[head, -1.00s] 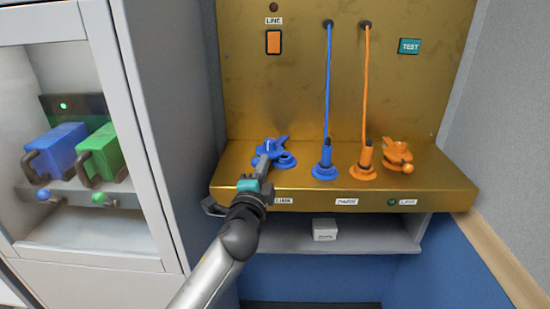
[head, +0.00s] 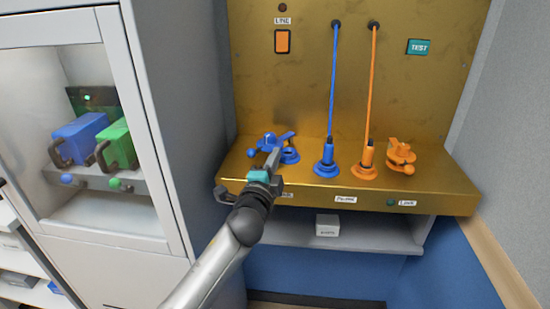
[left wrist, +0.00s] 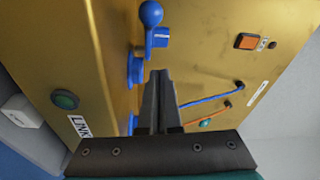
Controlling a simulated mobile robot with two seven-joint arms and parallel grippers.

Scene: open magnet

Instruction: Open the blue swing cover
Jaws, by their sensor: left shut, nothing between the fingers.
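The blue swing cover (head: 268,142) with its ball knob is at the left of the gold ledge, beside and slightly behind a low blue round socket (head: 289,157). In the head view it appears off to the left of the socket. In the left wrist view, a blue ball knob (left wrist: 151,13) on a stem shows at the top, with a blue round part (left wrist: 135,69) below it. My left gripper (head: 276,155) is shut and empty, its tips close in front of the socket; I cannot tell whether they touch. My right gripper is not in view.
A blue plug (head: 326,161) and an orange plug (head: 367,160) with cords stand to the right, then an orange cover (head: 401,155). A glass-fronted cabinet (head: 113,190) is at left. A small white box (head: 327,226) sits on the shelf below the ledge.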

